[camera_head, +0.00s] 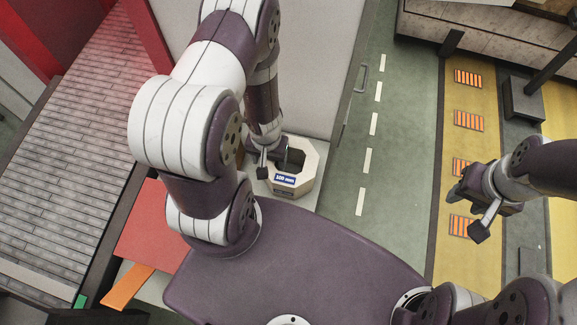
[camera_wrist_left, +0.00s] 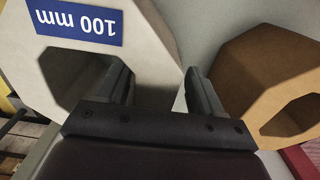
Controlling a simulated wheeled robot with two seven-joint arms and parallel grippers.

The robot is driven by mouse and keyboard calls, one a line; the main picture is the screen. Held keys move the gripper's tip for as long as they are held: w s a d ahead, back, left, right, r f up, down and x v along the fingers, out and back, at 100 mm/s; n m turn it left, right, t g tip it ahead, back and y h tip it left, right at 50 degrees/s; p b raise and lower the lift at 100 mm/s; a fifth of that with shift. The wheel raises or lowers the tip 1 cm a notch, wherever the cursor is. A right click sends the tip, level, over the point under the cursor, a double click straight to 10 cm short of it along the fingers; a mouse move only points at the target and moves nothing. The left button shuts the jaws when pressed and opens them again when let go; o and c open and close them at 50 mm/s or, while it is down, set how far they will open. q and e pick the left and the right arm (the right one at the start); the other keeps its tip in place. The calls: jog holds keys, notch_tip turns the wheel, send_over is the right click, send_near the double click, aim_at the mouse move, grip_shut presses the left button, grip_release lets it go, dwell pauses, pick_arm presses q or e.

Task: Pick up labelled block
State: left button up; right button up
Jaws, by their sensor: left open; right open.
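The labelled block (camera_head: 307,170) is a pale, many-sided block with a hole and a blue "100 mm" label; it sits on a light surface beyond my base. In the left wrist view the block (camera_wrist_left: 150,45) fills the upper left, its label upside down. My left gripper (camera_head: 274,163) is open at the block's left side. In the left wrist view, the left gripper (camera_wrist_left: 158,80) has one finger at the hole and the other beyond the outer side, with the block's wall between them. Contact cannot be told. My right gripper (camera_head: 470,211) is open and empty, far right.
A brown block (camera_wrist_left: 265,80) with a hole stands close to the right finger in the left wrist view. A grey panel (camera_head: 325,70) rises behind the labelled block. A grey brick-patterned surface (camera_head: 70,170) lies left. A green floor lane (camera_head: 400,150) is clear.

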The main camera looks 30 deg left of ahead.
pick_arm(q)
jog(key=shift+w+d+r, duration=0.1)
jog(key=shift+d, duration=0.15)
jog(key=c, duration=0.5)
jog(key=shift+d, duration=0.1)
jog(key=c, duration=0.6)
grip_shut()
